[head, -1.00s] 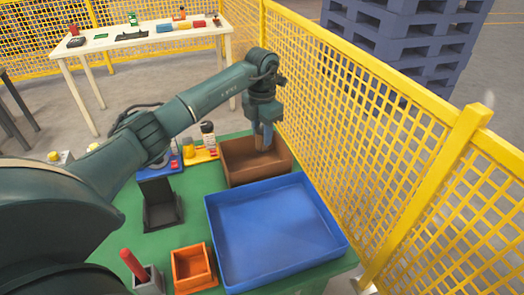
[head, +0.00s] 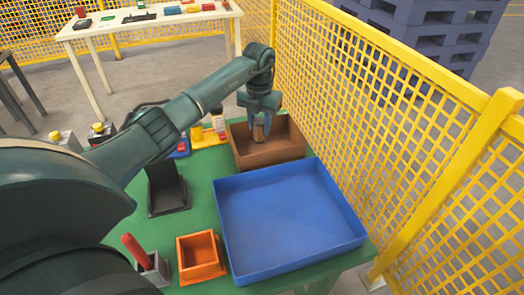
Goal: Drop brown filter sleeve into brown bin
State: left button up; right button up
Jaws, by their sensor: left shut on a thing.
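The brown bin (head: 282,150) stands at the back right of the green table, behind the blue tray. My left gripper (head: 259,133) points down over the bin, with its fingers at the bin's left-middle part. It is shut on a small brown piece, the brown filter sleeve (head: 259,132), held upright between the fingers. I cannot tell how far the sleeve is above the bin floor. My right gripper is not in view.
A large empty blue tray (head: 285,215) sits in front of the bin. An orange box (head: 200,258), a grey holder with a red handle (head: 150,266) and a black stand (head: 166,190) are to the left. A yellow mesh fence (head: 400,120) runs close along the right.

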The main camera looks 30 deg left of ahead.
pick_arm(q)
jog(key=o, duration=1)
jog(key=shift+o, duration=0.2)
notch_tip(320, 180, up, 13)
jog(key=shift+b, duration=0.45)
jog(key=shift+d, duration=0.1)
